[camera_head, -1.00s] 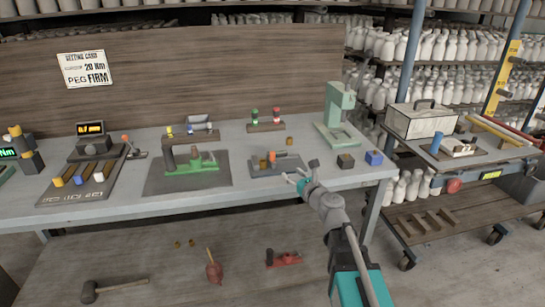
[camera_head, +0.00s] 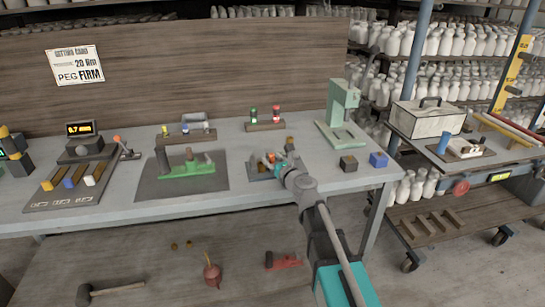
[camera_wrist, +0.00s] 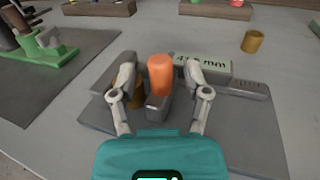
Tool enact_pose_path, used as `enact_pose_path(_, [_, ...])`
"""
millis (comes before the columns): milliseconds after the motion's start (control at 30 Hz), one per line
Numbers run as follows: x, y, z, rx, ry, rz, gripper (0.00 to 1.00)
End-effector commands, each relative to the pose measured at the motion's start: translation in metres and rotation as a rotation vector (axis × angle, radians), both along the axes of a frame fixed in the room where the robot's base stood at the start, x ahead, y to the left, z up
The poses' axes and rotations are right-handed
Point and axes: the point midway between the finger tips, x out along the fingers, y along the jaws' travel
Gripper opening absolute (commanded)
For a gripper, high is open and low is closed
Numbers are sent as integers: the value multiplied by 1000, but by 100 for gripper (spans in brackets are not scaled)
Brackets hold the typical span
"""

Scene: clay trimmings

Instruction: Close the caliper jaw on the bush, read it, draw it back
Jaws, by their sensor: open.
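The caliper lies on a grey mat (camera_wrist: 245,135). In the wrist view its sliding jaw carries an upright orange knob (camera_wrist: 160,75), and a readout (camera_wrist: 204,67) shows a value in mm whose digits I cannot read surely. A brass bush (camera_wrist: 121,95) shows left of the knob, partly hidden by the left finger. My gripper (camera_wrist: 160,82) is open, with one finger on each side of the knob and a gap to each. In the head view my gripper (camera_head: 277,165) is over the caliper, hiding much of it.
A loose brass piece (camera_wrist: 253,41) stands behind the mat. The green fixture (camera_head: 188,167) is to the left. Bare bench lies around the mat.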

Motion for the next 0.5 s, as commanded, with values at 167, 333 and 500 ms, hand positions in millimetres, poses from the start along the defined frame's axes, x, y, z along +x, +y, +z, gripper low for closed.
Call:
enact_pose_path(167, [2,2,0,0,0,-2,62])
enact_pose_path(333, [3,2,0,0,0,-3,62])
enact_pose_path(500, [3,1,0,0,0,-3,49])
